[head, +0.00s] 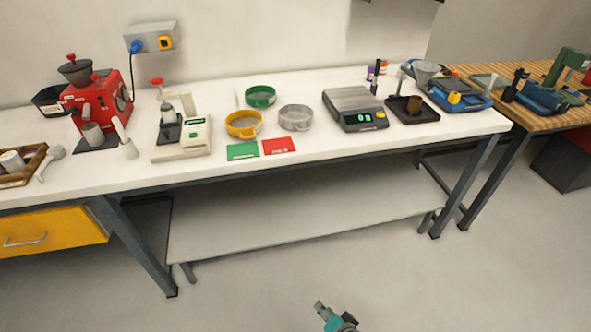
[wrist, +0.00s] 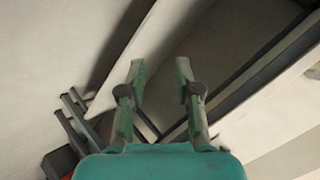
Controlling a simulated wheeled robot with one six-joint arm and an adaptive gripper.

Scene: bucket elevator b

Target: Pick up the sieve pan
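Three round shallow pans stand on the white bench: a green one (head: 260,97) at the back, a yellow one (head: 243,125) in front of it, and a grey one (head: 295,118) to the right. I cannot tell for sure which of them is the sieve pan; the yellow and grey ones look like sieve parts. My gripper (head: 321,306) is low in front of the bench, far from the pans. In the wrist view my gripper (wrist: 160,72) has its fingers apart with nothing between them. No pan shows in the wrist view.
A green card (head: 243,151) and a red card (head: 279,146) lie before the pans. A scale (head: 355,108) stands right, a white device (head: 181,140) left, a red grinder (head: 97,105) farther left. The bench's lower shelf (head: 300,222) and legs are below. The floor in front is clear.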

